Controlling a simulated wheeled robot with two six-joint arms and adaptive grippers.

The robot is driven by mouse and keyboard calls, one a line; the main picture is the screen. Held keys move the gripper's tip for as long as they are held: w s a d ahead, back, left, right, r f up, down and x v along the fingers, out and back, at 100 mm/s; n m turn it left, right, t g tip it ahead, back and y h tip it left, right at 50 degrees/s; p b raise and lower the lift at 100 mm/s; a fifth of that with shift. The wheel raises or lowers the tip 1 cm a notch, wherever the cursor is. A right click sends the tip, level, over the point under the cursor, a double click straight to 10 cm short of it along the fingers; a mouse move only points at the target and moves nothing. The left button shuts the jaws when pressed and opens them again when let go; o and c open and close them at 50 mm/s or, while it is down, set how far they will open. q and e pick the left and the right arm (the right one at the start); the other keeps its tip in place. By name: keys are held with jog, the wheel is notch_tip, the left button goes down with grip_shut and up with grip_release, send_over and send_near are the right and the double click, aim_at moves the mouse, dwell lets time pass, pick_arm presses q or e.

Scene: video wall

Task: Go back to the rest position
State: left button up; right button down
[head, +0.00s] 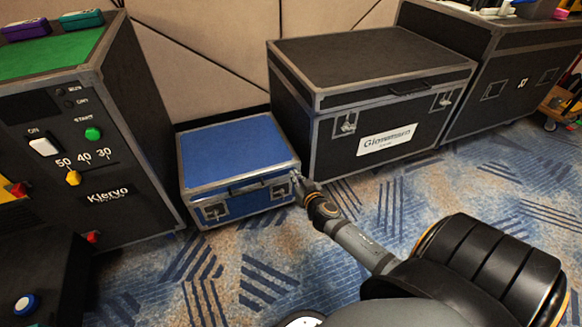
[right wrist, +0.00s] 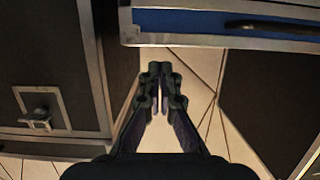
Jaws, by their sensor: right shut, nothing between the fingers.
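My right gripper (head: 297,178) is at the front right corner of a closed blue case (head: 236,148), beside the larger black case. In the right wrist view its two fingers (right wrist: 160,72) are together with nothing between them. The edge of the blue case (right wrist: 220,22) lies just beyond the fingertips there. I cannot tell whether the fingers touch the case. My left gripper is not in the head view.
A large black case (head: 290,125) with a white name label (head: 386,139) stands right of the blue case. A black control cabinet (head: 140,130) with knobs and buttons stands at the left. Patterned carpet (head: 260,270) is clear in front of the cases.

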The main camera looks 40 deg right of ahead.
jog(key=s, duration=0.3)
jog(key=shift+a+f, duration=0.3)
jog(key=shift+a, duration=0.05)
jog(key=shift+w, duration=0.1)
